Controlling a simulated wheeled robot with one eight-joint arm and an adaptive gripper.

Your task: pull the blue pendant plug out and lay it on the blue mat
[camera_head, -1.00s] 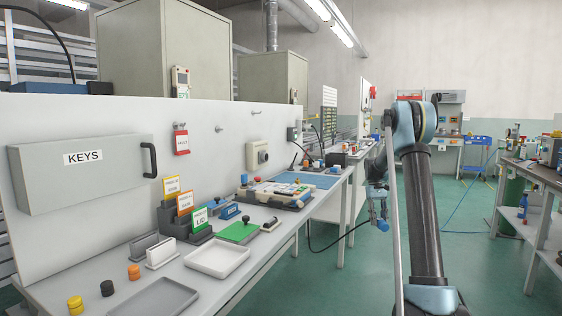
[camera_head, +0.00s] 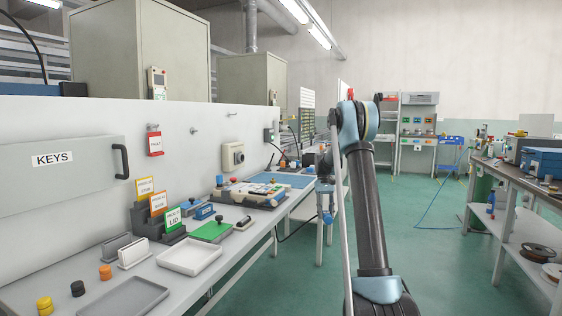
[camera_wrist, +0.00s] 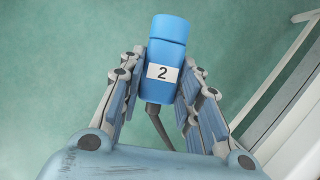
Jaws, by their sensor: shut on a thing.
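The blue plug (camera_wrist: 168,45) with a white label "2" is between the fingers of my gripper (camera_wrist: 164,82) in the wrist view, over the green floor. My gripper is shut on it, and a dark cable leads from its near end. In the head view my gripper (camera_head: 325,190) hangs beyond the bench's front edge, with the blue plug (camera_head: 327,218) low beside it. The blue mat (camera_head: 292,180) lies on the bench, left of my gripper and apart from it. Its near part is partly hidden by a grey-white device.
The grey-white device (camera_head: 250,194) with small parts stands before the mat. A white tray (camera_head: 190,256), a green plate (camera_head: 212,230) and coloured cards stand nearer. A dark cable (camera_head: 290,235) hangs off the bench. Open floor lies right of the bench.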

